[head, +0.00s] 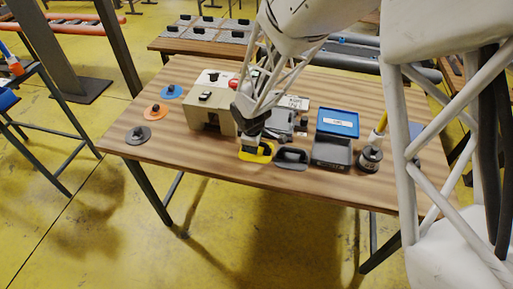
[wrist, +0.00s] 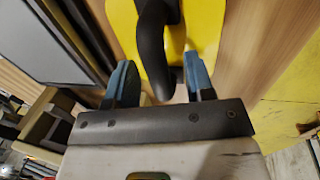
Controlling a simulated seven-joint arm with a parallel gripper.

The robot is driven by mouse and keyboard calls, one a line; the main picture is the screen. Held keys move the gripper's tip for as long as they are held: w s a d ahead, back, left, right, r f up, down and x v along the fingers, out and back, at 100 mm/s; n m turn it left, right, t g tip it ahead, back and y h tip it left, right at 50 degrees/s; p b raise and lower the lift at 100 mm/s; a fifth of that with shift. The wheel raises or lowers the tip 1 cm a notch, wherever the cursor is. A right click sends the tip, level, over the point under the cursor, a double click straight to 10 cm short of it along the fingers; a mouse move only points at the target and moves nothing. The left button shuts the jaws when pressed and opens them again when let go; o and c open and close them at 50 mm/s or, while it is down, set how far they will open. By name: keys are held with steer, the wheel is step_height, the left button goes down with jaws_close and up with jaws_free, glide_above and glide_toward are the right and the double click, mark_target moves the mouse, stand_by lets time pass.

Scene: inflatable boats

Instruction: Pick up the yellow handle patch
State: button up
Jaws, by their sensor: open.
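The yellow handle patch (head: 257,153) lies on the wooden table near its front edge, in the middle of the head view. In the wrist view its yellow base (wrist: 205,25) and black arched handle (wrist: 152,45) fill the top centre. My gripper (wrist: 160,82) is open, with a blue-padded finger on each side of the handle's near end. The fingers do not visibly press on the handle. In the head view my gripper (head: 250,140) is right over the patch and hides part of it.
A dark grey handle patch (head: 291,158) lies just right of the yellow one. A beige box-like machine (head: 197,118) stands behind left. A grey tray (head: 331,153), a blue-lidded box (head: 338,122) and a jar with a brush (head: 370,157) stand right.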

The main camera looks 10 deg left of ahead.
stand_by(0.3)
jaws_close()
stand_by(0.3)
steer(key=shift+r, duration=5)
steer(key=shift+w+m, duration=0.1)
steer(key=shift+m, duration=0.2)
